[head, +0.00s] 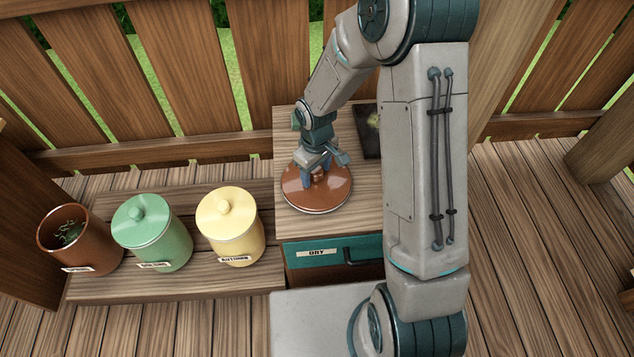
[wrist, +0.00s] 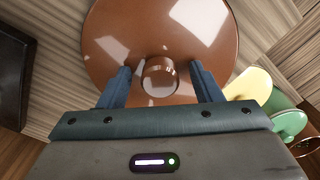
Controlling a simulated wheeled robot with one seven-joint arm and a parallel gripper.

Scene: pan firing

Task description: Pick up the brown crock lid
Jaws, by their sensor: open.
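The brown crock lid (head: 331,194) is a round, glossy disc with a knob on top. It lies on the wooden top of the small cabinet. My gripper (head: 320,172) is above it, pointing down, with its fingers around the knob. In the wrist view the lid (wrist: 197,45) fills the upper middle, and its knob (wrist: 160,77) stands between the two blue fingers of my gripper (wrist: 160,80). The jaws are open, with a gap on each side of the knob. The brown crock (head: 85,249) at the far left is uncovered and has green bits inside.
A green lidded crock (head: 158,250) and a yellow lidded crock (head: 235,243) stand on the low wooden bench (head: 190,292) beside the brown one. A dark flat object (head: 369,140) lies on the cabinet top behind the lid. The cabinet has a green drawer (head: 325,252) labelled DRY.

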